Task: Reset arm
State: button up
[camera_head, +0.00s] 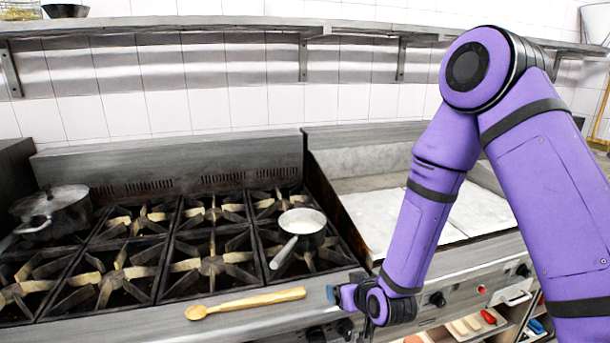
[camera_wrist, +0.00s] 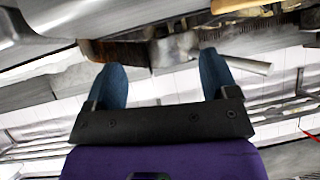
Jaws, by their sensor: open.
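My gripper (camera_wrist: 160,78) shows in the wrist view with two blue fingers spread apart and nothing between them. In the head view my purple arm reaches down on the right, and its wrist end is at the stove's front edge. The gripper's fingers (camera_head: 332,294) show there only as a small blue piece, close to the right end of the wooden spoon (camera_head: 245,302). The spoon lies on the stove's front ledge. I cannot tell whether the fingers touch the ledge.
A small saucepan (camera_head: 302,222) sits on a right-hand burner of the stove (camera_head: 170,306), its handle pointing to the front. A lidded pot (camera_head: 52,212) stands at the left. A flat griddle (camera_head: 380,215) lies behind my arm. A wall shelf (camera_head: 250,22) runs above.

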jog(key=s+d+r+g+h, duration=0.15)
jog(key=d+r, duration=0.35)
jog(key=r, duration=0.6)
jog(key=s+d+r+g+h, duration=0.1)
jog(key=s+d+r, duration=0.2)
jog(key=d+r, duration=0.55)
jog(key=s+d+r+m+g+h, duration=0.1)
jog(key=s+d+r, duration=0.2)
jog(key=s+r, duration=0.4)
jog(key=s+d+r+m+g+h, duration=0.1)
jog(key=s+r, duration=0.7)
jog(key=s, duration=0.8)
jog(key=shift+d+m+g, duration=0.35)
jog(key=shift+d+m, duration=0.35)
jog(key=shift+d, duration=0.55)
jog(key=shift+c, duration=0.3)
